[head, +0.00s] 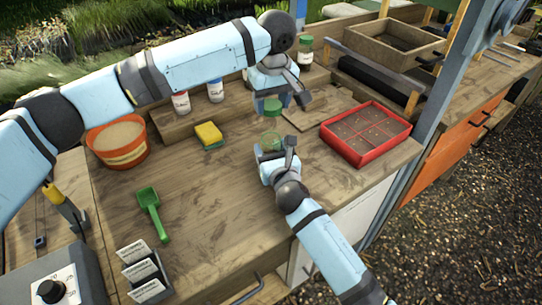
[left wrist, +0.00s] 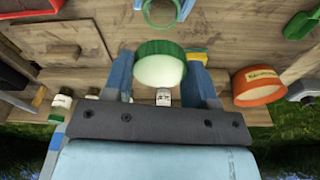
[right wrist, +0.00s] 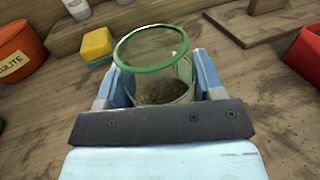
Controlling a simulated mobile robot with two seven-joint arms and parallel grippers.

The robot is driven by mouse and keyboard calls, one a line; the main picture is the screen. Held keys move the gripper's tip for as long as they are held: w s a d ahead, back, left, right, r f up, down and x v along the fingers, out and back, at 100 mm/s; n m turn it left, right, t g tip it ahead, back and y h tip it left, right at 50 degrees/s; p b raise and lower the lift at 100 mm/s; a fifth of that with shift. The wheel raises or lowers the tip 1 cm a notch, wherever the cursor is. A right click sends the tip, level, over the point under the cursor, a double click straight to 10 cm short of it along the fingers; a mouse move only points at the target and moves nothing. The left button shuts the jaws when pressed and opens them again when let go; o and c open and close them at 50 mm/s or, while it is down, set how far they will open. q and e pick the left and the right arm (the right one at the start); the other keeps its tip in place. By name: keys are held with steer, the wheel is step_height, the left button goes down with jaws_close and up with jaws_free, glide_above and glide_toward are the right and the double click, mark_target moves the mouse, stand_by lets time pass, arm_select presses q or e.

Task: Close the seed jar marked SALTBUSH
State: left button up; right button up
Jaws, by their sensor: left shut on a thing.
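An open clear glass jar with a green rim (head: 269,141) stands on the bench; dark contents show inside it in the right wrist view (right wrist: 162,92). No SALTBUSH marking can be read on it. My right gripper (head: 275,152) has its fingers against both sides of the jar. My left gripper (head: 275,99) is shut on a green lid (head: 271,107) and holds it above the jar, apart from it. In the left wrist view the lid (left wrist: 160,64) shows its pale underside between the fingers, with the jar's rim beyond.
An orange pot (head: 118,152), a yellow sponge (head: 209,134) and a green scoop (head: 152,210) lie to the left. A red seed tray (head: 365,151) stands to the right. Another jar (head: 305,50) and two white bottles are behind. The front middle of the bench (head: 225,215) is clear.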

mark_target(271, 133)
steer(key=c, duration=0.6)
arm_select(q)
steer(key=shift+f, duration=2.5)
steer(key=shift+f, duration=0.9)
steer(key=shift+f, duration=0.55)
